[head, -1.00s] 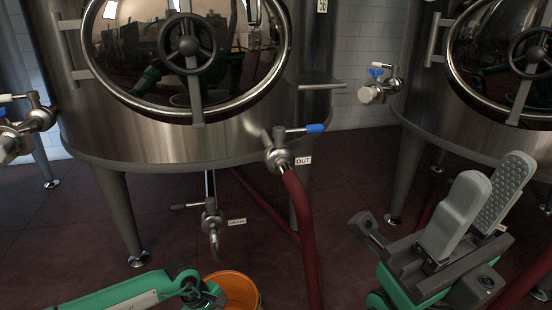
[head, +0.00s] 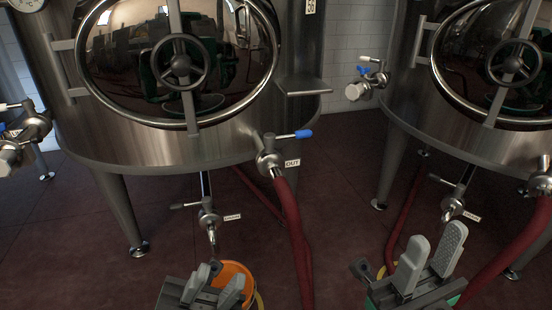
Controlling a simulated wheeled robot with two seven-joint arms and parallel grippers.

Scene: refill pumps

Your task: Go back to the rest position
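My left gripper (head: 215,284) is low in the head view, in front of the orange bucket (head: 238,270), and hides part of it. Its two grey fingers stand apart with nothing between them. My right gripper (head: 432,260) is low at the right, fingers pointing up, with an empty gap between them. The OUT valve (head: 268,160) with a blue handle is on the middle tank (head: 160,145), and a red hose (head: 291,215) hangs from it. The drain valve (head: 208,217) is below that tank, above the bucket. Both grippers are apart from the valves.
A second tank (head: 400,115) stands at the right with a blue-handled valve (head: 372,78) and a drain valve (head: 453,203). A thick red hose (head: 515,248) runs down at the right edge. Dark red floor (head: 340,215) is open between the tanks.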

